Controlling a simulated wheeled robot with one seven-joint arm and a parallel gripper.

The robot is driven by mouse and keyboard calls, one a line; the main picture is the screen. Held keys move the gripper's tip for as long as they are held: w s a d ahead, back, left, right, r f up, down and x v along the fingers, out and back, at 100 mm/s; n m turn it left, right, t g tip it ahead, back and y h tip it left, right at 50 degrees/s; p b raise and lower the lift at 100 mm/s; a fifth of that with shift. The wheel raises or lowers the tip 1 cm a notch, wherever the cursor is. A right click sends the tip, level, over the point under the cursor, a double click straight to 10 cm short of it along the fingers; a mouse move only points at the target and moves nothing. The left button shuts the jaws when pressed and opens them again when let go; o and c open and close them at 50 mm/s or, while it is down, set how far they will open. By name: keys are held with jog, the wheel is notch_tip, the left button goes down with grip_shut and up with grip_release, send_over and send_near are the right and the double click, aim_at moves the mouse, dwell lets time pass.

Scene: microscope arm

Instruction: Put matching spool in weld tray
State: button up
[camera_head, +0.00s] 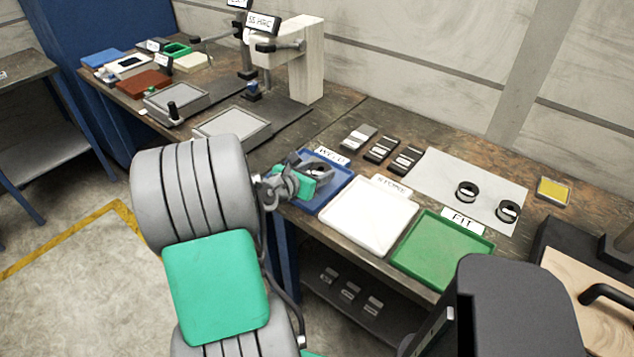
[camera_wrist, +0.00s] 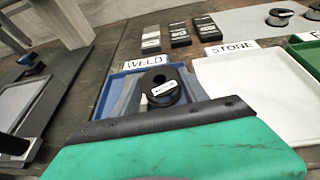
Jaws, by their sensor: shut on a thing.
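The blue tray with the WELD label (camera_head: 332,156) lies left of the white tray; it also shows in the wrist view (camera_wrist: 111,94). My gripper (camera_head: 318,168) is over the blue tray, its grey fingers shut on a dark spool (camera_wrist: 162,90) with a small white label, too small to read. The fingers stand on both sides of the spool, which is inside the tray's outline. I cannot tell if it touches the tray floor. Two more dark spools (camera_head: 467,191) (camera_head: 508,211) stand on a pale grey sheet (camera_head: 440,172) at the right.
A white tray labelled STONE (camera_wrist: 245,85) and a green tray labelled FIT (camera_head: 440,250) stand right of the blue tray. Several small dark blocks (camera_head: 381,149) lie behind. A stand with a pale column (camera_head: 301,62) and grey trays (camera_head: 232,127) are at the left.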

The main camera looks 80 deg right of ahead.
jog(key=shift+d+f, duration=0.3)
jog(key=shift+f, duration=0.1)
notch_tip(320, 180, down, 3)
jog(key=shift+w+f, duration=0.1)
jog(key=o, duration=1.1)
jog(key=shift+c, duration=0.2)
jog(key=shift+o, duration=0.8)
jog(key=shift+f, duration=0.1)
